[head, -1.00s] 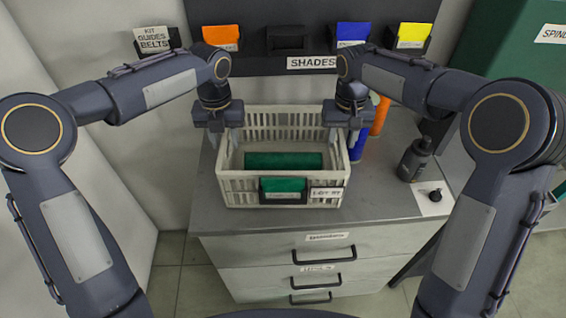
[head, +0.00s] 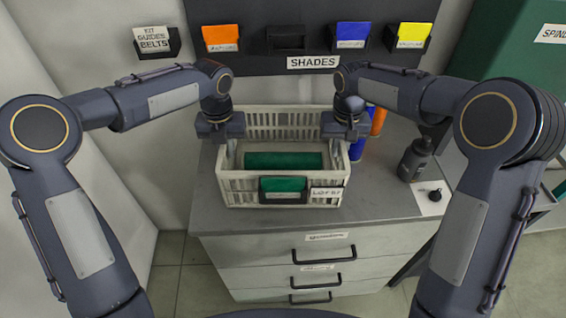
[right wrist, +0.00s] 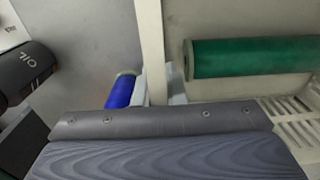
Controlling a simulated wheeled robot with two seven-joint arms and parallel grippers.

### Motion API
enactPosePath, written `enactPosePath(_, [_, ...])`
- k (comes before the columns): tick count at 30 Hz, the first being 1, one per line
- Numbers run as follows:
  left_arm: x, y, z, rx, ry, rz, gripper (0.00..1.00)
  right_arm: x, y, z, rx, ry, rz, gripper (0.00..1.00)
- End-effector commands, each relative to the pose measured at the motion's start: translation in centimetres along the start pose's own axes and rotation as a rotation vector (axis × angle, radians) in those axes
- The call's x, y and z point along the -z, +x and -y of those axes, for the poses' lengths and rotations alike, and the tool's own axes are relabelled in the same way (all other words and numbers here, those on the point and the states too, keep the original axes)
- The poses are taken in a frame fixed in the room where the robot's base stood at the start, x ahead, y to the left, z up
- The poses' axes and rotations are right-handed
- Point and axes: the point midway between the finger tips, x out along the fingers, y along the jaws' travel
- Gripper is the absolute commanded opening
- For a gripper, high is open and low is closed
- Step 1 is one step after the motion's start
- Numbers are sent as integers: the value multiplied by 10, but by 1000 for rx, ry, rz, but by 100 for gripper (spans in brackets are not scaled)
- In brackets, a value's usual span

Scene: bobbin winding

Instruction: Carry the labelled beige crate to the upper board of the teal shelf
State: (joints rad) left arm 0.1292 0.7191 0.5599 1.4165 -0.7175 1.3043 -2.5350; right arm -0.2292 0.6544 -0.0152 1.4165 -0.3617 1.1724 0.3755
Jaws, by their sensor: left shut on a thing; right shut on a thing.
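The labelled beige crate (head: 236,188) stands on the grey top of a drawer cabinet, with slotted walls, a green card holder and a white lot label (head: 326,193) on its front. A green spool (head: 283,160) lies inside it. My left gripper (head: 222,143) is shut on the crate's left wall. My right gripper (head: 346,140) is shut on its right wall. In the right wrist view the crate's rim (right wrist: 150,40) runs between the fingers, with the green spool (right wrist: 250,57) beside it. The teal shelf is not clearly identifiable; a green piece of furniture (head: 520,75) stands at the upper right.
Blue (head: 357,148) and orange (head: 378,121) spools stand close to the crate's right side. A dark oil bottle (head: 414,160) stands further right. A dark panel with several small bins and a "SHADES" label (head: 313,62) is behind. The cabinet top (head: 215,215) is bare in front.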

Motion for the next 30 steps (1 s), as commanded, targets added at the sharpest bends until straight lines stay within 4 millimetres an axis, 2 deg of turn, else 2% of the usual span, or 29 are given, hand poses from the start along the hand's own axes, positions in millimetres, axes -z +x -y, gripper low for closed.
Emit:
enactPosePath(14, [0, -5, 0, 0, 0, 2, 0, 0, -5, 0, 0, 0, -2, 0])
enactPosePath(30, [0, -51, 0, 0, -1, 2, 0, 0, -51, 0, 0, 1, -2, 0])
